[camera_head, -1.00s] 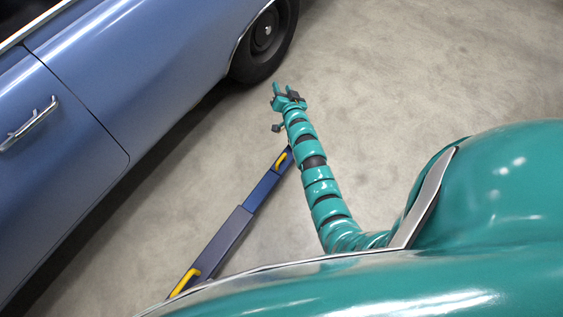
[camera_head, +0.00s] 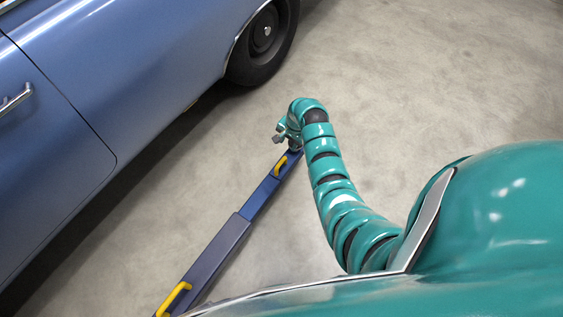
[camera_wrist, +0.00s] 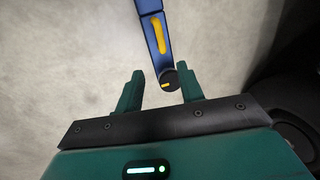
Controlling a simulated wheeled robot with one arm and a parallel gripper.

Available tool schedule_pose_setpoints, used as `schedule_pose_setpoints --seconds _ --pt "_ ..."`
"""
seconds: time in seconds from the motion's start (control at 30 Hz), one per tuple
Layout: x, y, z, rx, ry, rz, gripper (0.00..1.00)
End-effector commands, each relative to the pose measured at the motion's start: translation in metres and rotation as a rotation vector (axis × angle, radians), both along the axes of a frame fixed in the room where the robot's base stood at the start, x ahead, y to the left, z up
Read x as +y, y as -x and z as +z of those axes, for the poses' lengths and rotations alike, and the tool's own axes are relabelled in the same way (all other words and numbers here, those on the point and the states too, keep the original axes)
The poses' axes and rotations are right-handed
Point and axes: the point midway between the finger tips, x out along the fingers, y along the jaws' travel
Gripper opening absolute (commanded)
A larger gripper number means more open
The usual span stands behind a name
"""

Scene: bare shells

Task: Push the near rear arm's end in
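The rear arm is a blue beam (camera_head: 262,197) low over the floor beside the car, with a wider grey-blue section (camera_head: 217,250) nearer me. A yellow handle (camera_head: 281,166) sits near its far end. In the wrist view the arm (camera_wrist: 150,8) comes down from the top, with its yellow handle (camera_wrist: 159,36) and a dark round end pad (camera_wrist: 169,80) with a small yellow mark. My gripper (camera_wrist: 160,88) is open, its two teal fingers apart on either side of the pad in the picture. I cannot tell whether they touch it. In the head view my gripper (camera_head: 283,133) is bent down by the arm's end.
A blue car (camera_head: 130,75) stands at the left, with its dark wheel (camera_head: 264,42) beyond the arm's end. A second yellow handle (camera_head: 174,298) is on the near part of the lift arm. Bare concrete floor (camera_head: 430,90) lies open to the right.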

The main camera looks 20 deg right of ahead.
Motion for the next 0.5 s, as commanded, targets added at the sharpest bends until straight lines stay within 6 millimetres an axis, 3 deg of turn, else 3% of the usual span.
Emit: schedule_pose_setpoints --seconds 0.5 --pt "0.008 -0.01 -0.065 0.0 0.0 0.001 0.38"
